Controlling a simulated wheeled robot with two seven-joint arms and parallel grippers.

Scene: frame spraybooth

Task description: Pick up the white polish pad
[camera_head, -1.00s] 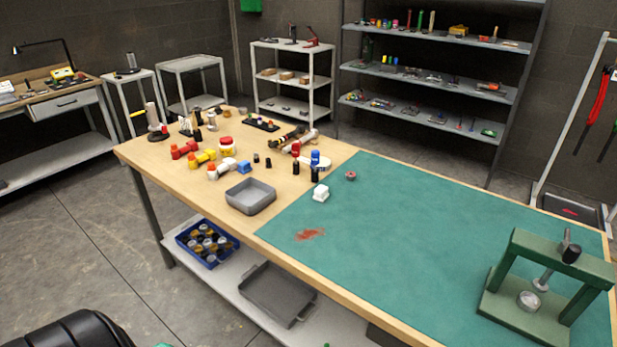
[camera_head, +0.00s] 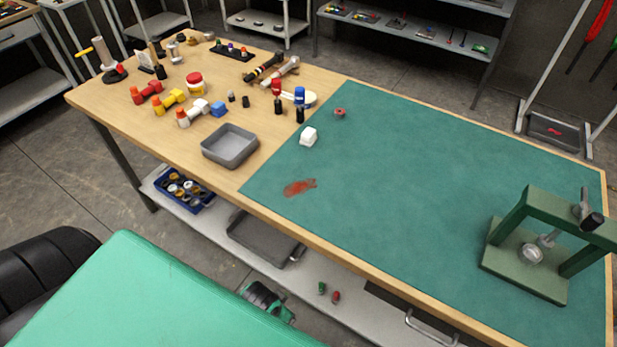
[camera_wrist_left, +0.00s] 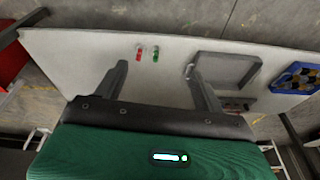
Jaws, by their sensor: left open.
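A small white block-like piece (camera_head: 308,137), which looks like the white polish pad, lies on the green mat (camera_head: 430,170) near its left edge. My left gripper (camera_wrist_left: 160,75) is open and empty in the left wrist view, facing the lower shelf. In the head view only part of it shows beyond my green arm, low in front of the table and well away from the white pieces. My right gripper is not in view.
A grey tray (camera_head: 230,156) sits left of the mat. Bottles and tools crowd the left tabletop. A green press (camera_head: 525,262) stands at the right. The table's front edge (camera_head: 330,252) lies between my left gripper and the mat. The mat's middle is clear.

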